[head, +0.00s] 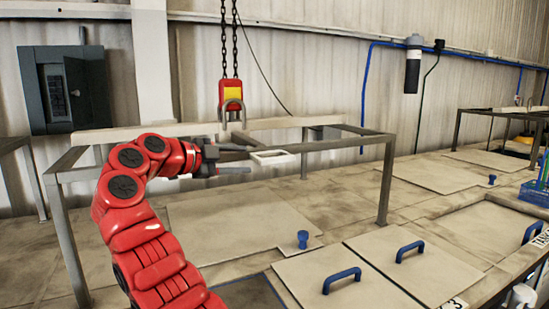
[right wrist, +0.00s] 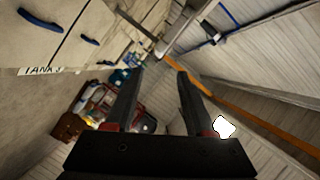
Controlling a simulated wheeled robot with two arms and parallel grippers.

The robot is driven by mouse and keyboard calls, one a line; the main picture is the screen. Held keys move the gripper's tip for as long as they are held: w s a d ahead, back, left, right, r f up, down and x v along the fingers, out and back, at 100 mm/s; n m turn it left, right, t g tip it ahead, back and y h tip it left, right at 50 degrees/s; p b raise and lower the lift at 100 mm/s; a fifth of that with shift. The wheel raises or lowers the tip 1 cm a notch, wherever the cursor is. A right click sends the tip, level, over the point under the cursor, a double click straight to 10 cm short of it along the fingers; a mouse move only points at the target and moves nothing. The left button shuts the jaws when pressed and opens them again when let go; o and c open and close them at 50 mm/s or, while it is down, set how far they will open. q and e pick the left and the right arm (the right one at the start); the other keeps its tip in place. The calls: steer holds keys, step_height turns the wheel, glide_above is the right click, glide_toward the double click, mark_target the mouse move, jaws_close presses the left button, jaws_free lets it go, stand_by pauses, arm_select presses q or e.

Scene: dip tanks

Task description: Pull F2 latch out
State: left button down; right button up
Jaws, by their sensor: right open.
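My left gripper is in neither view.
A red hoist block with a hook (head: 232,95) hangs on chains above my right gripper. Tank lids with blue handles (head: 342,279) lie at the front right, and a blue knob (head: 303,239) stands nearby. A grey electrical cabinet (head: 62,88) is on the wall.

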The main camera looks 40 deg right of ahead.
mark_target(278, 160)
steer(key=p+x, duration=0.4)
steer(key=x, duration=0.8)
steer(key=shift+w+d+p, duration=0.1)
steer(key=shift+d+p, duration=0.25)
steer(key=shift+p, duration=0.05)
steer(key=shift+d+f, duration=0.25)
steer(key=shift+d, duration=0.35)
jaws_close()
